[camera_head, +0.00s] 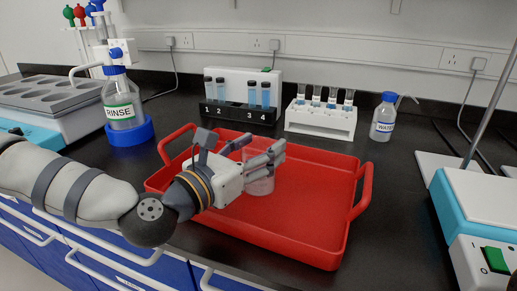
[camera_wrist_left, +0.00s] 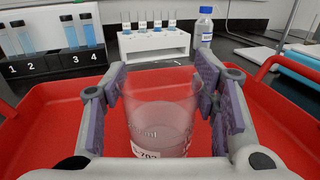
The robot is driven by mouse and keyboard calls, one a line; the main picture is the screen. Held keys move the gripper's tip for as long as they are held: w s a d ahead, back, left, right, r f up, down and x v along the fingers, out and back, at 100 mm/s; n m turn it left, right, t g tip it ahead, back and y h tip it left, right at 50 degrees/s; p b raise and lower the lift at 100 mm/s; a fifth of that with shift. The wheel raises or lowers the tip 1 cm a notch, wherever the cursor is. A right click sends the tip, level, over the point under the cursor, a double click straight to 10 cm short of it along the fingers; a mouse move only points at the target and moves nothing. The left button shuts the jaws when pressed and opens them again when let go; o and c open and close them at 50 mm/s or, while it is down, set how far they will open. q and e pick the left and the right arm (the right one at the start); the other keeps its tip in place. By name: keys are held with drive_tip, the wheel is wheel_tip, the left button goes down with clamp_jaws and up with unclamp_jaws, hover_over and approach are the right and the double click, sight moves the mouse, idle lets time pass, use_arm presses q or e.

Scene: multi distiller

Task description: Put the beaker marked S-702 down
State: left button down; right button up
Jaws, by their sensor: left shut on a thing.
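A clear glass beaker (camera_head: 261,182) is in the red tray (camera_head: 310,246) in the head view. It also shows in the left wrist view (camera_wrist_left: 160,117), upright, with a label on its lower front that reads partly "702". My left gripper (camera_head: 268,158) reaches over the tray from the left, and its padded fingers are on both sides of the beaker, shut on it. The beaker is low in the tray, but I cannot tell whether its base touches the tray floor. My right gripper is not in view.
A black rack (camera_head: 240,113) with numbered tubes and a white rack (camera_head: 320,120) of vials stand behind the tray. A WATER bottle (camera_head: 384,118) is at the back right. A RINSE bottle (camera_head: 121,100) in a blue ring is at the left. The tray's right part is clear.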

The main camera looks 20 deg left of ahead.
use_arm(q)
drive_tip(key=shift+f, duration=0.15)
drive_tip(key=c, duration=0.6)
unclamp_jaws()
